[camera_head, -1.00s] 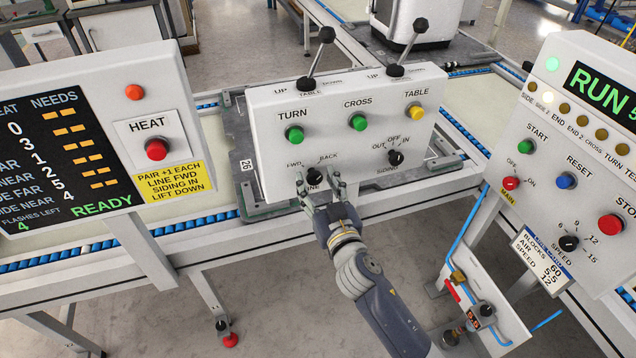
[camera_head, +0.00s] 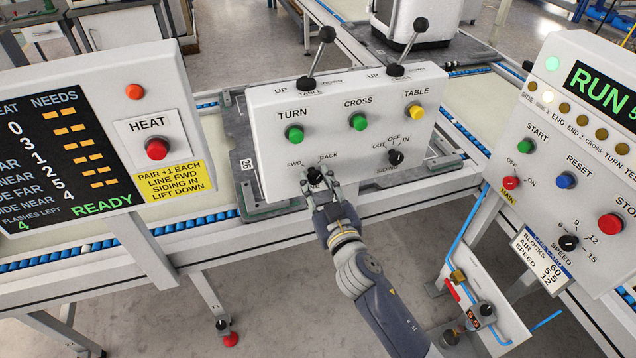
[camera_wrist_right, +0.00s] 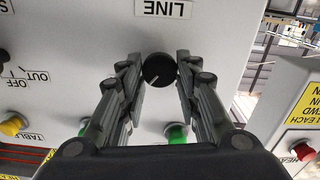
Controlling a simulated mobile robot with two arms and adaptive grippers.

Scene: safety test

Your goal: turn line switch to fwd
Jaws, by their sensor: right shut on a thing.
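The line switch is a black round knob (camera_head: 314,175) at the lower left of the middle panel (camera_head: 262,130), under the labels FWD and BACK. It also shows in the right wrist view (camera_wrist_right: 158,70), with a pale pointer mark slanting to the lower left there, the BACK side of the upside-down panel. My right gripper (camera_head: 321,189) is at the knob, its fingers on either side of it and shut on it. The LINE label (camera_wrist_right: 163,8) shows beyond the knob in the wrist view. My left gripper is not in view.
The panel also holds green TURN (camera_head: 294,134) and CROSS (camera_head: 358,122) buttons, a yellow TABLE button (camera_head: 416,112), a siding knob (camera_head: 396,158) and two levers on top. A HEAT panel (camera_head: 110,75) stands left, a RUN panel (camera_head: 540,150) right.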

